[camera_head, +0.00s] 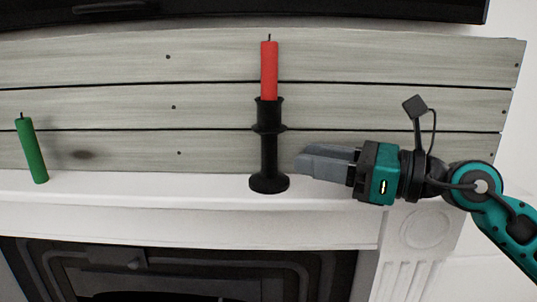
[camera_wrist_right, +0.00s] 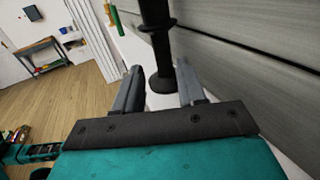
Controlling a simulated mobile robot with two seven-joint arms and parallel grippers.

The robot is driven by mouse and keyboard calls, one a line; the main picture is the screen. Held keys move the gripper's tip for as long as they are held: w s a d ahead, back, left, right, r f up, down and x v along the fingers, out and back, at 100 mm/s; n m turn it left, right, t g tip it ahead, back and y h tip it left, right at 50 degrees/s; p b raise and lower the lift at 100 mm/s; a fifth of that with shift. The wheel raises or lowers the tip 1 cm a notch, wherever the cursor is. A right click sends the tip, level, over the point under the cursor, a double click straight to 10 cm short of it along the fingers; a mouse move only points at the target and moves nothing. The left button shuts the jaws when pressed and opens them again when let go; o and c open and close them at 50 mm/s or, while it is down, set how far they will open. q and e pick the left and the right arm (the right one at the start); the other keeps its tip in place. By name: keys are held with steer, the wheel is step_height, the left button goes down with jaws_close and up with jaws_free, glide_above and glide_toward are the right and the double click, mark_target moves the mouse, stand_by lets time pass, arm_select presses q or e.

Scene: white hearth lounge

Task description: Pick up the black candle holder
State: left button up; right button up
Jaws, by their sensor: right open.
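The black candle holder (camera_head: 268,150) stands upright on the white mantel in the head view, with a red candle (camera_head: 269,70) in its top. My right gripper (camera_head: 303,164) is just to the right of the holder's lower stem, pointing at it, open and empty. In the right wrist view the holder (camera_wrist_right: 158,45) stands ahead of the gripper (camera_wrist_right: 157,82), lined up between the two open fingertips. The holder's top and the red candle are out of that view. My left gripper is not in view.
A green candle (camera_head: 32,150) stands tilted on the mantel (camera_head: 150,192) at the left. Grey wood planks (camera_head: 100,70) back the mantel closely. A dark fireplace (camera_head: 190,275) is below. The mantel between the green candle and the holder is clear.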

mark_target(277, 147)
steer(key=x, duration=0.3)
steer(key=p+x, duration=0.1)
steer(key=x, duration=0.1)
steer(key=shift+w+d+r, duration=0.1)
steer(key=shift+r, duration=0.25)
steer(key=shift+w+a+f, duration=0.1)
steer(key=shift+w+a, duration=0.1)
steer(key=shift+a, duration=0.2)
jaws_close()
